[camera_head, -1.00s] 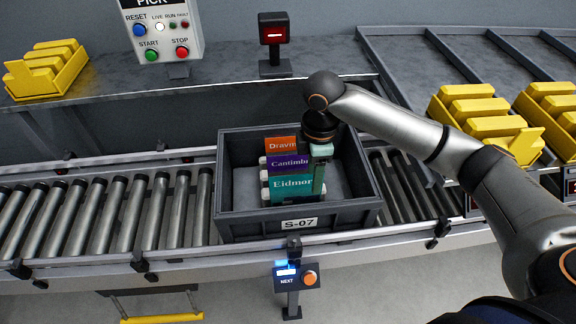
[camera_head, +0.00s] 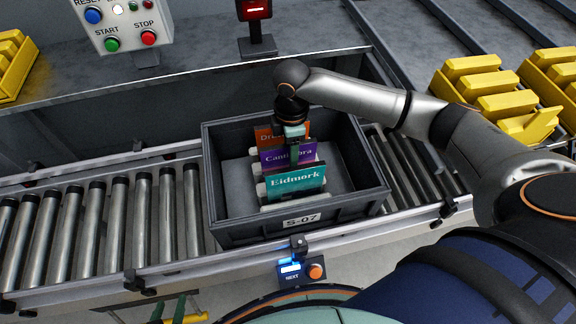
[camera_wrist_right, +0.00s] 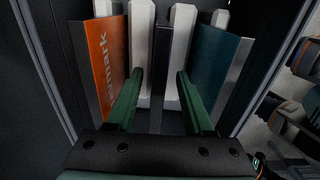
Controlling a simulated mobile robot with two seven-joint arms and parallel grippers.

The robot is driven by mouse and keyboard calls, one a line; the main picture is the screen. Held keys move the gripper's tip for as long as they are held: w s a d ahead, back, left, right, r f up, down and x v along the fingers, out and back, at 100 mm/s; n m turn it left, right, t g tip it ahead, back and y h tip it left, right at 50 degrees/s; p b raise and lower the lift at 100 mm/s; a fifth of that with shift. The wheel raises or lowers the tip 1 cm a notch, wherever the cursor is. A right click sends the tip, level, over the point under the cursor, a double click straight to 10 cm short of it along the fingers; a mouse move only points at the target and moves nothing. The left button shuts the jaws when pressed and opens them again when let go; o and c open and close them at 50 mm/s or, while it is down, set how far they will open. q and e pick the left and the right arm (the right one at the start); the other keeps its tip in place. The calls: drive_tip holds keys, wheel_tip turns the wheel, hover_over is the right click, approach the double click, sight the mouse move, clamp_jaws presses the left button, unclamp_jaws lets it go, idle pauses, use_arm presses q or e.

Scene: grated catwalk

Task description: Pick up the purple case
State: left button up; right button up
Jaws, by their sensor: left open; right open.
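The purple case (camera_head: 273,157) stands upright in the dark grey tote (camera_head: 248,232), between an orange case (camera_head: 266,135) behind and a teal case (camera_head: 297,183) in front. My right gripper (camera_head: 295,150) is over the tote at the purple case, partly covering it. In the right wrist view my right gripper (camera_wrist_right: 160,73) has its green fingers apart, with the orange case on the left and the teal on the right. A dark slab (camera_wrist_right: 173,55) shows edge-on between them; I cannot tell its colour. Green fingers of my left gripper (camera_head: 180,307) show at the bottom edge, apart.
The tote sits on a roller conveyor (camera_head: 110,230). A NEXT button post (camera_head: 302,270) stands in front. A control box (camera_head: 125,22) and a red-lit unit (camera_head: 256,22) stand behind. Yellow bins (camera_head: 500,95) are at the right.

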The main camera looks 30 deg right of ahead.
drive_tip(key=f, duration=0.5)
drive_tip(key=shift+w+a+f, duration=0.2)
drive_tip(key=shift+f, duration=0.05)
drive_tip(key=shift+c, duration=0.2)
clamp_jaws()
idle(0.3)
